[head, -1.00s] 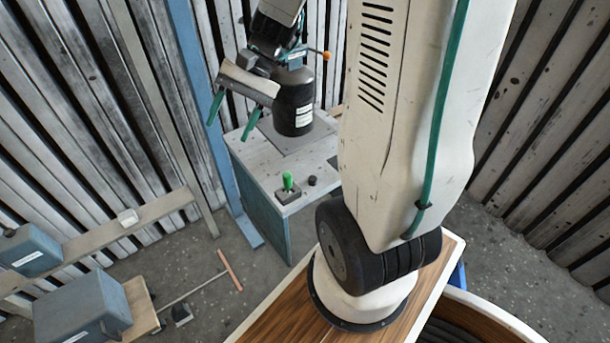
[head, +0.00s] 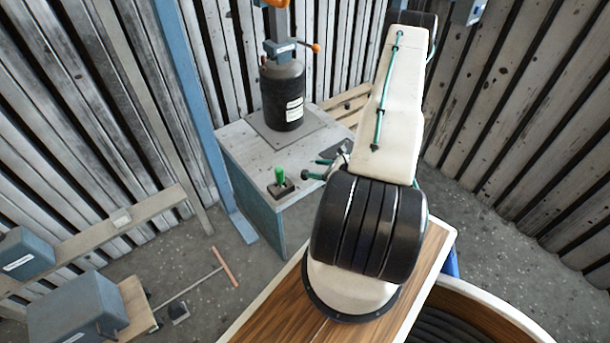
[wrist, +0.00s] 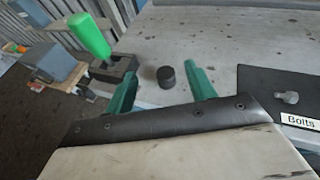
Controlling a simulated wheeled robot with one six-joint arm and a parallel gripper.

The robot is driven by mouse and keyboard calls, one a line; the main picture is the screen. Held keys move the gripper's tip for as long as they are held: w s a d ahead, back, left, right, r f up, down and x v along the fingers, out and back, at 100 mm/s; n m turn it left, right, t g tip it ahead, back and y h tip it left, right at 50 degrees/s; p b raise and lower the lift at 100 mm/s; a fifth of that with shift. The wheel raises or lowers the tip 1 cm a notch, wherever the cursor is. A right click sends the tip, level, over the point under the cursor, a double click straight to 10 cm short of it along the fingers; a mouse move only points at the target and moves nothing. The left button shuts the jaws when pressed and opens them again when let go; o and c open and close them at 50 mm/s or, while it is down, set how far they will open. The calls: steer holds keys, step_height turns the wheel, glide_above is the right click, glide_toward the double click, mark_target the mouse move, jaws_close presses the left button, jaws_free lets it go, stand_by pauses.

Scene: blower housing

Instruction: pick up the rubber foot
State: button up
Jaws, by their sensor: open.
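The rubber foot (wrist: 166,77) is a small black round piece standing on the grey bench top in the wrist view. In the head view it is a small dark spot (head: 304,175) beside a green fingertip. My gripper (wrist: 161,70) is open and empty, with green fingers to the left and right. In the wrist view the foot shows between the fingers, nearer the right one; I cannot tell whether it is touched. In the head view my gripper (head: 317,168) is low over the bench's right side, partly hidden by my arm.
A green-handled lever on a dark block (wrist: 93,40) stands left of the foot. A dark mat with a bolt (wrist: 290,97) and a "Bolts" label lies to the right. A black cylinder (head: 283,97) stands at the back of the bench (head: 250,150). Bare bench top lies behind the foot.

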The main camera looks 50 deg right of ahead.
mark_target(305, 172)
steer(key=shift+m+h, duration=0.6)
steer(key=shift+m, duration=0.1)
steer(key=w+f, duration=0.1)
steer(key=f, duration=0.1)
steer(key=w+f, duration=0.1)
steer(key=w, duration=0.1)
steer(key=w+f, duration=0.2)
steer(key=shift+w+a+f, duration=0.2)
steer(key=shift+a+f, duration=0.05)
steer(key=shift+f, duration=0.1)
steer(key=c, duration=1)
